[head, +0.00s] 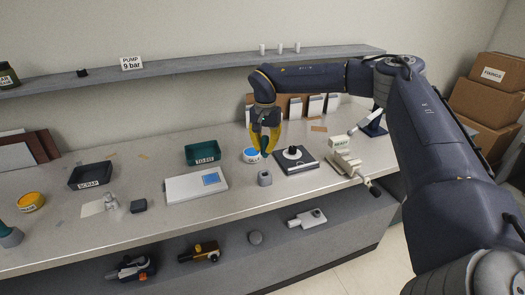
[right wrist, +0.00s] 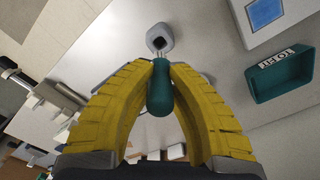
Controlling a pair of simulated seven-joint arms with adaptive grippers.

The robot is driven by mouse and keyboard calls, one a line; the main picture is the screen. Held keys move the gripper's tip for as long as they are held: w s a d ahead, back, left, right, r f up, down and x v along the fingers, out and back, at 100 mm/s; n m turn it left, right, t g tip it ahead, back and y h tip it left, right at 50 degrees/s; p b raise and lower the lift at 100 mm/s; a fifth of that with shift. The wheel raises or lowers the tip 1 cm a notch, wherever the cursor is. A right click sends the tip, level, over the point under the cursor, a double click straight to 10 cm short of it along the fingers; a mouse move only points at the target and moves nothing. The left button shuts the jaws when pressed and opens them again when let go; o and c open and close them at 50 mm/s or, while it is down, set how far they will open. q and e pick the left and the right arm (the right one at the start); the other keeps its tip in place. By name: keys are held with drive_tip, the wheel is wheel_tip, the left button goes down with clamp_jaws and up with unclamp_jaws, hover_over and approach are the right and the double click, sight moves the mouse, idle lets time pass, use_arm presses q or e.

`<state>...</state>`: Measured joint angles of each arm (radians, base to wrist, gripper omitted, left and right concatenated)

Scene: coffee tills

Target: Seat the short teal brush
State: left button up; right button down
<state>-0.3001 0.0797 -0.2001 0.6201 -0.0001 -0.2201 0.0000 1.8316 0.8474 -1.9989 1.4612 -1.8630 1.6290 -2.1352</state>
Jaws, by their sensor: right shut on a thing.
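My right gripper (head: 265,146) is shut on a teal brush, held above the counter. In the right wrist view the brush's short teal handle (right wrist: 159,92) sits between the two yellow fingers (right wrist: 160,75), with a thin shaft beyond it. The shaft's end points toward a small grey block with a dark hole in its top (right wrist: 160,40). The same grey block (head: 265,178) stands on the counter below the gripper in the head view. I cannot tell whether the tip touches it. My left gripper is not in view.
A blue-topped tub (head: 251,155) stands left of the gripper, a black-based device (head: 297,165) right. A teal tray (head: 202,158), a white scale-like box (head: 190,190) and a dark scrap tray (head: 90,178) lie leftward. Counter around the grey block is mostly free.

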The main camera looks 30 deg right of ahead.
sight(265, 162)
drive_tip(key=shift+f, duration=0.15)
idle(0.3)
drive_tip(key=shift+f, duration=2.1)
drive_tip(key=shift+f, duration=2.5)
drive_tip(key=c, duration=1.4)
unclamp_jaws()
drive_tip(key=shift+o, duration=0.3)
wheel_tip(265, 162, up, 12)
